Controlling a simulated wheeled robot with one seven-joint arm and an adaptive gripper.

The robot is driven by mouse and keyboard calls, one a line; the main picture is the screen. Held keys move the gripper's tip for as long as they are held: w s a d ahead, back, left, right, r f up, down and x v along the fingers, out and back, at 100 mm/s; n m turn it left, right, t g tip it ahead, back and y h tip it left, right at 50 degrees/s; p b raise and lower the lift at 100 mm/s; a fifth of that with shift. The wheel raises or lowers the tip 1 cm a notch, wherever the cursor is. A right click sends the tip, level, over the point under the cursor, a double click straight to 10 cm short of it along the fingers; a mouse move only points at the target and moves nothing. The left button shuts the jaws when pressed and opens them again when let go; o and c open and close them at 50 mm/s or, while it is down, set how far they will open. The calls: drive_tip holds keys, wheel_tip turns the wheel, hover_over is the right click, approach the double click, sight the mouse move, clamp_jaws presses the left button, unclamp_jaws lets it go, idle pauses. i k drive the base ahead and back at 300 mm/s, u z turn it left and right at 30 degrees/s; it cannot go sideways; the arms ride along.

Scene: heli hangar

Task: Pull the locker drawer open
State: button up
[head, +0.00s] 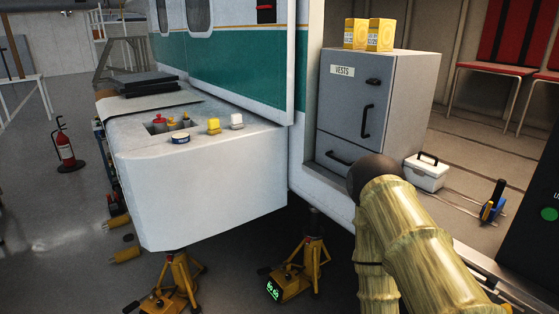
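The grey locker (405,100) labelled "VESTS" stands inside the open doorway of the helicopter cabin. Its door (340,105) looks shut and has a dark upright handle (367,121) and a small dark latch (373,81). Below the door is the locker drawer (352,150), with a dark bar handle (339,158). The drawer front looks flush with the locker. My arm, in a yellowish sleeve with a dark rounded joint, rises in front of the drawer's lower right and hides part of it. My gripper cannot be made out.
Two yellow boxes (355,34) stand on the locker. A white case (426,173) sits on the cabin floor to its right, with a blue and black tool (493,202) beyond. A white sponson (210,195) juts out at left, above yellow jacks (298,270).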

sight(337, 155)
drive_tip(key=u, duration=0.25)
drive_tip(key=i, duration=1)
